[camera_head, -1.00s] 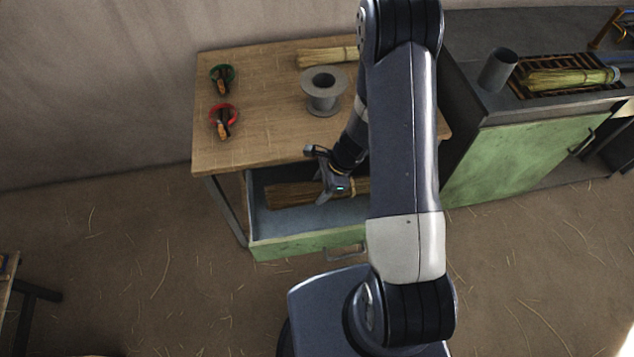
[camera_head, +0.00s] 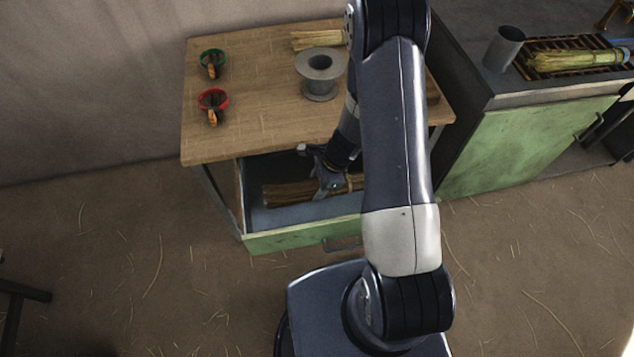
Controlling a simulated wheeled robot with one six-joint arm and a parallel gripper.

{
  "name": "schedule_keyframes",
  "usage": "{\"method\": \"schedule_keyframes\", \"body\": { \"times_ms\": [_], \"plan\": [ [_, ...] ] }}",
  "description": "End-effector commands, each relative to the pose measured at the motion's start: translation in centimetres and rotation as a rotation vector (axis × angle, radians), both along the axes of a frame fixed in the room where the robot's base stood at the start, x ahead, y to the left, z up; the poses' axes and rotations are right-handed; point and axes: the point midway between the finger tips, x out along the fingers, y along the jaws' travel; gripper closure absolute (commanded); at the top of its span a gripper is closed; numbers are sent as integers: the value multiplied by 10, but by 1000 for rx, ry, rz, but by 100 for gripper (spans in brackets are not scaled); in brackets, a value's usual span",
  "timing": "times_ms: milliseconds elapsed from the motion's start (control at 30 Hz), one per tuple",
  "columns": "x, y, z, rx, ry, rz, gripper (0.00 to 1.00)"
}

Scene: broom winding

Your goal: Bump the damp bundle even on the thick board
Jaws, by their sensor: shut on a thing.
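A straw bundle (camera_head: 287,193) lies lengthwise in the open drawer (camera_head: 290,243) under the wooden table. My gripper (camera_head: 328,186) reaches down into the drawer and is shut on this bundle near its middle. My arm hides the bundle's right end. A second straw bundle (camera_head: 318,40) lies at the table's back edge, and a third, paler one (camera_head: 575,60) lies on a slatted rack at the right. Which bundle is damp cannot be told by sight. A dark brown piece (camera_head: 432,92) shows beside my arm at the table's right side; whether it is the thick board is unclear.
A grey spool (camera_head: 319,76) stands on the wooden table (camera_head: 255,120). A grey cup (camera_head: 503,49) stands on the dark counter (camera_head: 470,75). The tabletop's front left is clear.

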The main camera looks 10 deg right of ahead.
Motion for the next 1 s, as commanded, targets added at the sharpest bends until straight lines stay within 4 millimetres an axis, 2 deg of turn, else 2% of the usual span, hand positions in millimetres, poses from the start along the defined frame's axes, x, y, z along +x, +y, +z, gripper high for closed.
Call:
{"method": "schedule_keyframes", "body": {
  "times_ms": [33,700,1000],
  "plan": [
    [0,0,-10,0,1,0,68],
    [0,0,-76,0,0,0,68],
    [0,0,-84,0,0,0,68]
  ]
}}
